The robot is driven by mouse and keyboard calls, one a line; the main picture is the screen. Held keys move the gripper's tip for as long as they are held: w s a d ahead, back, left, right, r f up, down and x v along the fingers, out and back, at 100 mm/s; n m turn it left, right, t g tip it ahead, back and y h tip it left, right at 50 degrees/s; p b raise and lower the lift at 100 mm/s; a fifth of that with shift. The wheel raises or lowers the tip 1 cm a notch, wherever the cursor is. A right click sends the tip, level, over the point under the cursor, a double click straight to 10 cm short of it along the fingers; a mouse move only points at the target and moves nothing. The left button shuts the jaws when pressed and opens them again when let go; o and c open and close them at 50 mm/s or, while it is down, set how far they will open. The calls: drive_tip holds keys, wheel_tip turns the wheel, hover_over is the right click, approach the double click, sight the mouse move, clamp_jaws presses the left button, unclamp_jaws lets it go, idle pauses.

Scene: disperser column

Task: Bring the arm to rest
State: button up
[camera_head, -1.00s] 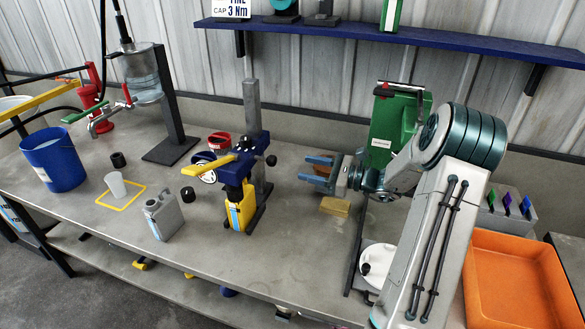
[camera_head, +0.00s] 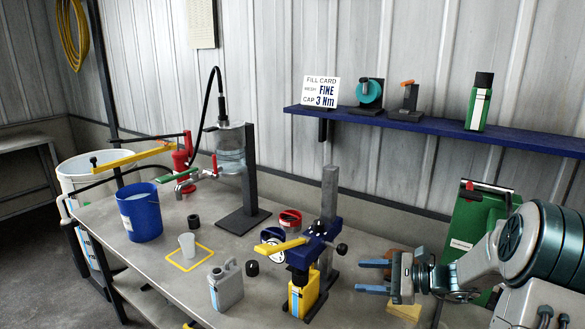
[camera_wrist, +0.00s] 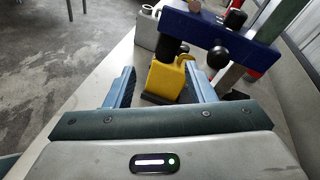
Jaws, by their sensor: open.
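My gripper (camera_head: 374,276) is at the lower right in the head view, with its two blue fingers apart and nothing between them. It is above the bench, to the right of the blue press (camera_head: 318,240). In the wrist view my gripper (camera_wrist: 163,88) also shows its fingers spread wide. The yellow container (camera_wrist: 166,80) stands beyond the fingers there, apart from them. In the head view the yellow container (camera_head: 303,297) stands under the press. My arm reaches in from the right edge.
A grey jug (camera_head: 226,287), a clear cup (camera_head: 187,244) in a yellow outline, and a blue bucket (camera_head: 139,213) stand on the bench (camera_head: 150,268). A green case (camera_head: 470,232) stands behind my arm. A blue shelf (camera_head: 430,126) runs along the wall.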

drive_tip(key=s+a+r+n+g+h, duration=0.1)
drive_tip(key=s+a+n+g+h, duration=0.5)
drive_tip(key=s+a+n, duration=0.5)
drive_tip(key=s+d+r+n+t+h, duration=0.1)
drive_tip(key=s+d+n+h, duration=0.1)
drive_tip(key=s+n+h, duration=0.2)
drive_tip(key=s+d+r+n+t+h, duration=0.1)
drive_tip(key=s+d+n+h, duration=0.2)
drive_tip(key=s, duration=0.6)
drive_tip(key=shift+s+d+r+n+t+h, duration=0.3)
drive_tip(key=shift+s+r+n+t+h, duration=0.05)
drive_tip(key=shift+r+n+t+h, duration=0.05)
